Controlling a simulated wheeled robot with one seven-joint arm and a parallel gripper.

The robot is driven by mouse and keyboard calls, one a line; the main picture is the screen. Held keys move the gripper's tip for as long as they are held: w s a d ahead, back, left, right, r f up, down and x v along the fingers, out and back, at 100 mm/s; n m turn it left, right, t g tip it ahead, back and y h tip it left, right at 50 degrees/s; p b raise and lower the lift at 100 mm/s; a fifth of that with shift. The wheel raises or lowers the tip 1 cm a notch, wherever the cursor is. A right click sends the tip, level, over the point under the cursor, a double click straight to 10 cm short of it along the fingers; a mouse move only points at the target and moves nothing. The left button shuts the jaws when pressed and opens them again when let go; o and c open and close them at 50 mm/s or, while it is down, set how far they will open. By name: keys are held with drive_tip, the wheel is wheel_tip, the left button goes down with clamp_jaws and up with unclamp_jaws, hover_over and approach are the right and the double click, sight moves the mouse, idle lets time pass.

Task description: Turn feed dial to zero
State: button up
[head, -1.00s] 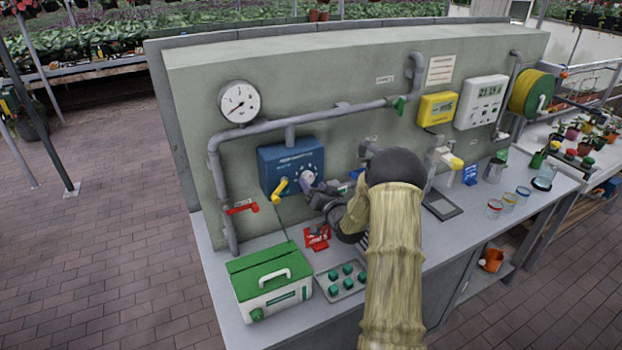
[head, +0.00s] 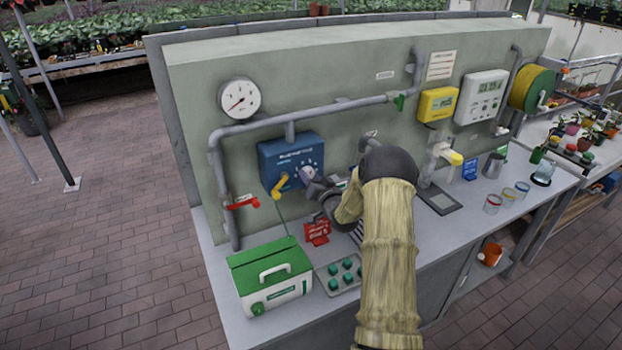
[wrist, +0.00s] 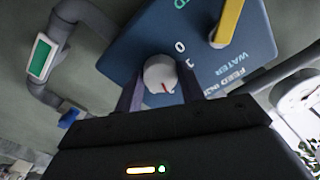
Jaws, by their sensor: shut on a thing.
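My gripper (wrist: 157,88) is shut on the dial, with one dark finger on each side. In the head view my gripper (head: 312,180) reaches the box from the right and partly covers the dial.
A yellow lever (head: 280,186) sits on the box beside the dial. A red-handled valve (head: 243,202) is on the grey pipe at left. A red card stand (head: 317,232), a green-lidded case (head: 270,277) and a tray (head: 347,288) stand on the bench below.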

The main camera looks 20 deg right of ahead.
drive_tip(key=shift+f+n+b, duration=0.15)
drive_tip(key=shift+n+b, duration=0.15)
drive_tip(key=shift+b, duration=0.45)
drive_tip(key=n+b, duration=2.3)
drive_tip(key=b, duration=0.9)
drive_tip(key=shift+d, duration=0.15)
drive_tip(key=shift+r+n, duration=0.2)
drive_tip(key=shift+n, duration=0.1)
drive_tip(key=o, duration=1)
drive_tip(key=shift+c, duration=0.2)
